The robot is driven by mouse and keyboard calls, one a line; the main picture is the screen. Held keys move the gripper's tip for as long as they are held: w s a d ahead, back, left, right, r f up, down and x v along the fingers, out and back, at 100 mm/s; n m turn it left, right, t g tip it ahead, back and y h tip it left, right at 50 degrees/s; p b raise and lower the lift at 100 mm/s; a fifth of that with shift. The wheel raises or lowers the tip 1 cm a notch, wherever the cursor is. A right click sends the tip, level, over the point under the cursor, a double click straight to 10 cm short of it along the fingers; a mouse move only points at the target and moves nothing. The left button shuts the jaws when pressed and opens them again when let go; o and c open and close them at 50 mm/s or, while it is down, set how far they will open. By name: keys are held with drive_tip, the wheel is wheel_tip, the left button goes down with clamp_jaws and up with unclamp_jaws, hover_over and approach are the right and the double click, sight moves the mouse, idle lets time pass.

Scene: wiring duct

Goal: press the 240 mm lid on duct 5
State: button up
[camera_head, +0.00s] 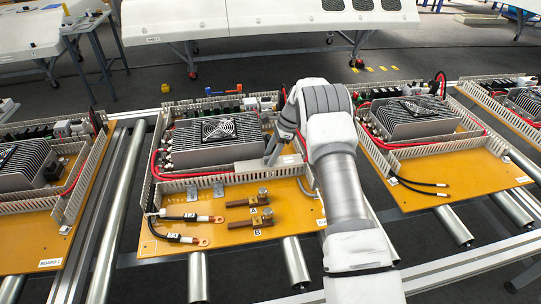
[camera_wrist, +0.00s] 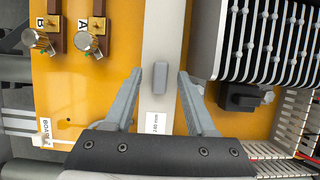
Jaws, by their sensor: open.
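The lid (camera_wrist: 157,45) is a long pale grey strip with a white 240 mm label and a raised grey grip block (camera_wrist: 160,78) in the wrist view. In the head view the lid (camera_head: 286,160) lies in front of the finned heat sink, partly hidden by my arm. My gripper (camera_wrist: 160,74) is open above it, one finger on each side of the block, with gaps visible. It also shows in the head view (camera_head: 274,150). A slotted grey duct (camera_head: 200,181) runs along the front of the heat sink. No duct number is readable, and I cannot tell how the lid sits on what is beneath.
The finned heat sink (camera_wrist: 268,40) stands right of the lid in the wrist view. Terminals A (camera_wrist: 90,38) and B (camera_wrist: 40,40) stand to its left on the orange board (camera_wrist: 100,90). Two black cables (camera_head: 182,228) lie at the board's front left. Rollers (camera_head: 296,262) lie in front.

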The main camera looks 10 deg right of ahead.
drive_tip(key=v, duration=1.7)
drive_tip(key=shift+p, duration=0.45)
drive_tip(key=shift+s, duration=0.1)
